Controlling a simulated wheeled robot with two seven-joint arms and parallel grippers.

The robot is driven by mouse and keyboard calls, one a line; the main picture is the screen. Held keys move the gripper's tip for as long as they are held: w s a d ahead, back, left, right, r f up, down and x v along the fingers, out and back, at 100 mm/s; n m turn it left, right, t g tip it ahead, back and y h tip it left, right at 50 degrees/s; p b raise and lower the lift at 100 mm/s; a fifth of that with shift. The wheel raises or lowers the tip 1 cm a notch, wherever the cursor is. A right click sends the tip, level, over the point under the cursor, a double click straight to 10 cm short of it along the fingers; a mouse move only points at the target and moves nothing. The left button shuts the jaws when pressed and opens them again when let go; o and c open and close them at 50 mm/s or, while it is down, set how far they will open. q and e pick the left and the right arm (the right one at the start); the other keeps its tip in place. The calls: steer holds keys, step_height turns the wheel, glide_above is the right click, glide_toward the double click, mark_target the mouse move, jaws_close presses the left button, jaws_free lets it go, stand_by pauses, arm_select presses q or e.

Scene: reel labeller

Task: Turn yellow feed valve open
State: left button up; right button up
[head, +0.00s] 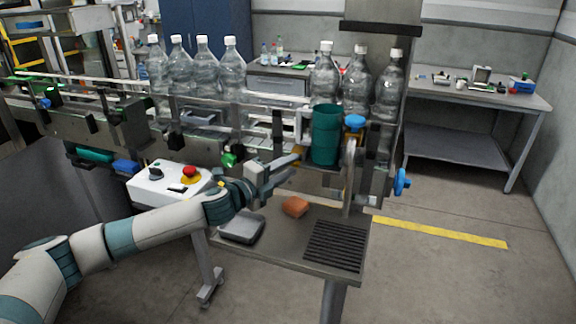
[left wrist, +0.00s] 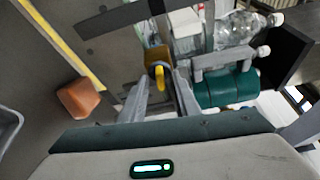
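The yellow feed valve handle (left wrist: 159,76) shows in the left wrist view, in front of a darker yellow-brown body (left wrist: 157,56). My left gripper (left wrist: 161,92) is open, one finger on each side of the handle. I cannot tell whether either finger touches it. In the head view the left gripper (head: 294,166) is just left of the teal cylinder (head: 325,140), and a bit of yellow (head: 298,152) shows behind its fingertips. The valve is mostly hidden there. My right gripper is not in view.
An orange-brown block (head: 295,206), a grey tray (head: 241,228) and a black grate (head: 334,246) are on the metal shelf below. Blue knobs (head: 354,122) are at the right. Clear bottles (head: 202,65) line the conveyor. A control box with a red button (head: 191,174) is near my left arm.

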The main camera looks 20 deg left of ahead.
arm_select(q)
jaws_close()
steer(key=shift+f, duration=0.1)
steer(key=shift+f+n+t+b, duration=0.1)
steer(key=shift+n+t+b, duration=0.2)
steer(key=shift+n+b, duration=0.5)
jaws_free()
